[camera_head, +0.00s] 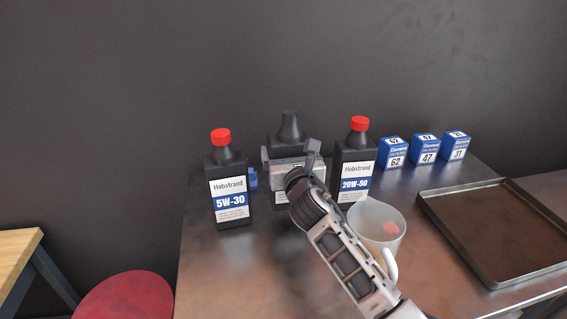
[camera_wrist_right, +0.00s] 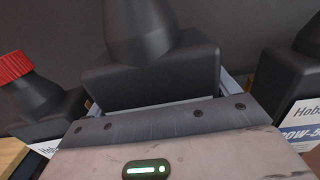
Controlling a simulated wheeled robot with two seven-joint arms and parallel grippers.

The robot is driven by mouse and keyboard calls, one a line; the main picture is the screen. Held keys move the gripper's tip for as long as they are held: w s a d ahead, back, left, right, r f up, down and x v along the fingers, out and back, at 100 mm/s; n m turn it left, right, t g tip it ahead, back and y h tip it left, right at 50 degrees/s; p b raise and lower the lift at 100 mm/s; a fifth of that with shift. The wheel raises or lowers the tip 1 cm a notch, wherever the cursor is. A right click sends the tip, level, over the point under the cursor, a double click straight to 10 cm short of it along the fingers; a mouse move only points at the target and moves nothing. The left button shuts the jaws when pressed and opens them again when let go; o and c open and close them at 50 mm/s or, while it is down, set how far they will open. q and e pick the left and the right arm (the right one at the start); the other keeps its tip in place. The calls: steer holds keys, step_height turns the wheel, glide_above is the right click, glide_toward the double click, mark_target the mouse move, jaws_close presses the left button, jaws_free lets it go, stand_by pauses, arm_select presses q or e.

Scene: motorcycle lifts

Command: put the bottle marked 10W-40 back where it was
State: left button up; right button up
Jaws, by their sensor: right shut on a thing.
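A dark, capless bottle (camera_head: 290,127) is at the middle of the bench's back, between the bottle marked 5W-30 (camera_head: 229,186) and the bottle marked 20W-50 (camera_head: 356,168), both red-capped. My right gripper (camera_head: 291,165) is shut on this middle bottle from the front and hides most of its label, so I cannot read 10W-40. The bottle is upright; I cannot tell whether its base touches the bench. In the right wrist view, the held bottle's shoulders (camera_wrist_right: 150,75) show between the fingers. My left gripper is not in view.
A translucent jug (camera_head: 375,214) stands near my right forearm, with something red showing in it. Several blue boxes (camera_head: 425,150) stand at the back right. A dark tray (camera_head: 455,235) lies at right. A small blue thing (camera_head: 253,178) shows beside the middle bottle. A red round seat (camera_head: 125,298) is at front left.

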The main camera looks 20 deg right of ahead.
arm_select(q)
steer(key=b, duration=0.1)
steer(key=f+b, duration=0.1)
steer(key=b, duration=0.1)
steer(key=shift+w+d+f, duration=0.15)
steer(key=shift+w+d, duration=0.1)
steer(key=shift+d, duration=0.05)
arm_select(e)
steer(key=f, duration=0.3)
steer(key=shift+w+d+f, duration=0.15)
steer(key=shift+w+f, duration=0.1)
steer(key=shift+f, duration=0.1)
steer(key=o, duration=1.5)
steer(key=shift+f, duration=0.2)
steer(key=shift+c, duration=0.2)
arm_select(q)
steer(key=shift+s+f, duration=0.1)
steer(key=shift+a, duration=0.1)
arm_select(e)
steer(key=shift+r, duration=0.1)
arm_select(q)
steer(key=shift+b, duration=0.35)
arm_select(e)
steer(key=v, duration=1.2)
